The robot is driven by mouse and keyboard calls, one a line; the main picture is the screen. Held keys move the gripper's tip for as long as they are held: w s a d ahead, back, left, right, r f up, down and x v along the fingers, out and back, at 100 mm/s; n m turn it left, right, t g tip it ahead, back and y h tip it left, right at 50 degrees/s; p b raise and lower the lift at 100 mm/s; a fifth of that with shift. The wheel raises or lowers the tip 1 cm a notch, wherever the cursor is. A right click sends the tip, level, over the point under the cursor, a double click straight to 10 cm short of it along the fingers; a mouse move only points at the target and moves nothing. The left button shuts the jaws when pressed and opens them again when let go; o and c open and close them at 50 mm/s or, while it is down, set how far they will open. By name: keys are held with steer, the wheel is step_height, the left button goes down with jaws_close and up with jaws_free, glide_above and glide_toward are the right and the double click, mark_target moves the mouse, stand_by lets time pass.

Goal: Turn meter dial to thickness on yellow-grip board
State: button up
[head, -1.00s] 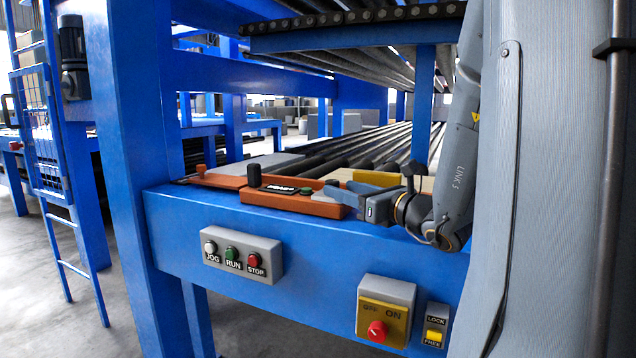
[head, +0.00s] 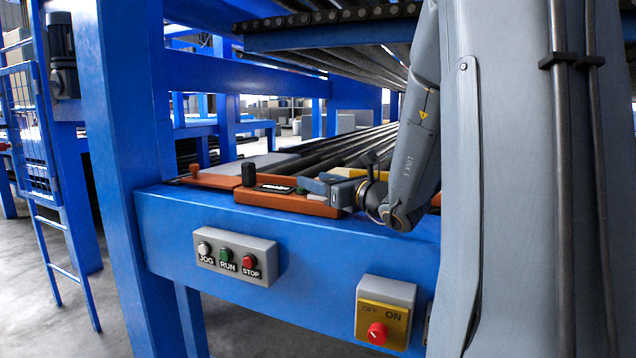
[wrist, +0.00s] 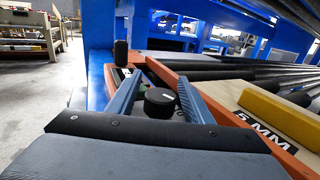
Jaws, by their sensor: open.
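The meter is an orange-brown case (head: 310,207) on the blue frame's ledge, with a dark display (head: 275,188) and a green button. Its black round dial (wrist: 160,97) with a white mark shows in the wrist view. My gripper (wrist: 160,78) is open, one blue-grey finger on each side of the dial, with visible gaps. In the head view my gripper (head: 318,184) is over the meter's right end and hides the dial. The pale board (wrist: 235,95) with a yellow grip (wrist: 280,115) lies right of the meter. Its label reads "5 MM"; its left end may be covered.
Below, the blue beam carries a JOG/RUN/STOP box (head: 238,258) and a yellow OFF/ON switch (head: 384,322). Rollers (head: 345,145) lie behind. A blue upright (head: 125,170) stands at left.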

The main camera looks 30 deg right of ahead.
steer(key=shift+c, duration=0.4)
steer(key=c, duration=1)
steer(key=n+g+y+p, duration=0.1)
steer(key=y, duration=0.1)
steer(key=n+y+p, duration=0.1)
steer(key=y, duration=0.1)
steer(key=a+n+g+y+p, duration=0.1)
steer(key=n+y, duration=0.1)
steer(key=shift+s+r+g+p, duration=0.1)
steer(key=shift+s+g+p, duration=0.2)
steer(key=shift+s+p, duration=0.05)
steer(key=shift+s+a+n+g+y+p, duration=0.2)
steer(key=shift+a+n+g+y+p, duration=0.05)
steer(key=shift+n+g+y+p, duration=0.55)
steer(key=shift+s+a+n+g+y+p, duration=0.2)
steer(key=shift+n+g+y+p, duration=0.45)
steer(key=shift+n+g+y, duration=0.25)
steer(key=shift+s+a+n+g+y+p, duration=0.15)
steer(key=shift+a+n+g+y+p, duration=0.1)
steer(key=shift+n+g+y+p, duration=0.55)
